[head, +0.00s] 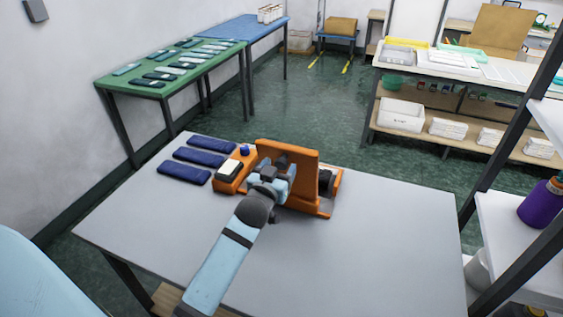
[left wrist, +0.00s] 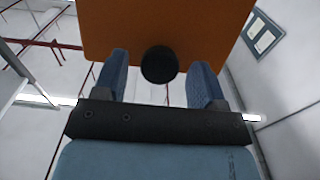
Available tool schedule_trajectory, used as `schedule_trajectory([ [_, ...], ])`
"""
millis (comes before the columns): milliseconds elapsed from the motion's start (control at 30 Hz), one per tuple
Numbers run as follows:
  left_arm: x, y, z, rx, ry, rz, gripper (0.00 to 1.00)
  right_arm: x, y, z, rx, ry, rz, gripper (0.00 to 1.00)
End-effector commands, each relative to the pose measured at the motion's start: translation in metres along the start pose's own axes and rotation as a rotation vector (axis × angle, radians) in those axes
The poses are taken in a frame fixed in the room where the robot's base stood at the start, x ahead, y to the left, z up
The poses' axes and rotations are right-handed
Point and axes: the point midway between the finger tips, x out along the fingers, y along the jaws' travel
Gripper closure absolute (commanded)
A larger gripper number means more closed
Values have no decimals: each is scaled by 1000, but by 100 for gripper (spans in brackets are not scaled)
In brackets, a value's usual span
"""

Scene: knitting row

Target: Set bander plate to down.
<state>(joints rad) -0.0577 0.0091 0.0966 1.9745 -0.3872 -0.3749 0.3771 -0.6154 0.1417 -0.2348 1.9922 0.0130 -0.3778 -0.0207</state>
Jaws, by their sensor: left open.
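The orange bander (head: 320,211) stands on the grey table, and its orange plate (head: 303,152) is up, standing nearly vertical. In the left wrist view the plate (left wrist: 170,25) fills the top middle, with a round black knob (left wrist: 160,64) on it. My left gripper (head: 281,165) is at the near face of the plate and hides part of it. Its two blue fingers (left wrist: 161,62) are open, one on each side of the knob, with gaps showing between. I cannot tell how deep the knob sits between them. My right gripper is not in view.
Dark blue packs (head: 198,158) lie left of the bander, beside an orange tray (head: 238,170) with a white block. The grey table (head: 350,265) is clear in front and to the right. A dark-framed shelf with a purple bottle (head: 543,203) stands at the right.

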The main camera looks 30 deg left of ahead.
Motion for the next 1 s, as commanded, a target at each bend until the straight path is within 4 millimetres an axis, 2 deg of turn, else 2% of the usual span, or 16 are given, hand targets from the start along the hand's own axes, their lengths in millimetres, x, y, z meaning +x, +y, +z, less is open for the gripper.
schedule_trajectory([
  [200,18,0,0,0,1,0,36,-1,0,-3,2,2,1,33],
  [500,20,0,0,0,0,0,36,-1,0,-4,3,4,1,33],
  [700,19,0,0,0,0,0,81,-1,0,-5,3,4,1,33],
  [800,19,0,0,0,0,0,100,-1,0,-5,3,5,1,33],
  [1000,24,1,-1,0,-8,0,100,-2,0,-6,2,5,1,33],
])
